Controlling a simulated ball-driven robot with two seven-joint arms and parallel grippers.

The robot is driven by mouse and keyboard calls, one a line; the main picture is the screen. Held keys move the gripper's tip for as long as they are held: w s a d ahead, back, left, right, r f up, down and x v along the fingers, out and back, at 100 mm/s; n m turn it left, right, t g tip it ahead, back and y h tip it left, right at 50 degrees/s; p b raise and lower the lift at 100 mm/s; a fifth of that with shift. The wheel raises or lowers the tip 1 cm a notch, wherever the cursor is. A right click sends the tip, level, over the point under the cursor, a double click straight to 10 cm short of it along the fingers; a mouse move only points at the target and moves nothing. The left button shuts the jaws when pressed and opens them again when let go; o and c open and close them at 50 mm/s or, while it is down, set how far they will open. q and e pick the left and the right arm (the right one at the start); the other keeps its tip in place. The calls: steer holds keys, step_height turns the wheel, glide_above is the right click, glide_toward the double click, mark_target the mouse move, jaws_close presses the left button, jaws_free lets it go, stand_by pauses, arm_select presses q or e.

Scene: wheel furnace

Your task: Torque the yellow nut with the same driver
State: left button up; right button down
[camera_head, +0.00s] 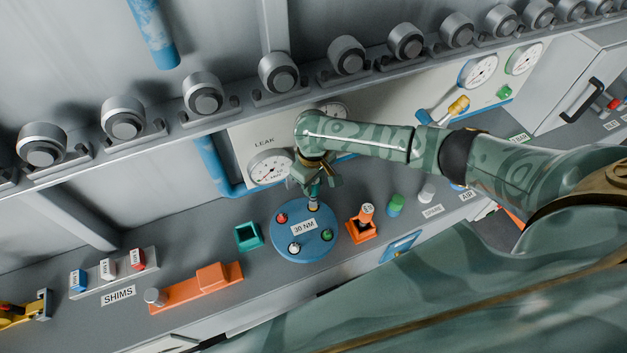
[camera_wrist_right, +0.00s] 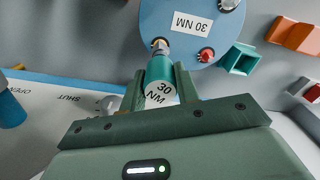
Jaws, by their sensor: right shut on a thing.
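My right gripper (camera_head: 314,186) is shut on the teal driver (camera_wrist_right: 159,72), whose end cap reads 30 NM. The driver points down at the far edge of the blue round plate (camera_head: 304,258), which is labelled 30 NM. Its tip is at the yellow nut (camera_head: 313,207), which it mostly covers; I cannot tell whether it is fully seated. The red nut (camera_head: 281,218), a white nut (camera_head: 294,247) and a green nut (camera_head: 327,235) are also on the plate. My left gripper is not in view.
A teal open box (camera_head: 248,237) stands left of the plate and an orange holder (camera_head: 361,231) right of it. An orange block (camera_head: 197,288) lies further left. The gauge panel (camera_head: 240,147) rises behind.

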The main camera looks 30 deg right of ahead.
steer(key=shift+f, duration=0.55)
steer(key=c, duration=0.9)
jaws_free()
steer(key=shift+c, duration=0.2)
step_height(320, 180, up, 16)
steer(key=p, duration=0.4)
steer(key=shift+r+p, duration=0.2)
steer(key=shift+p, duration=0.1)
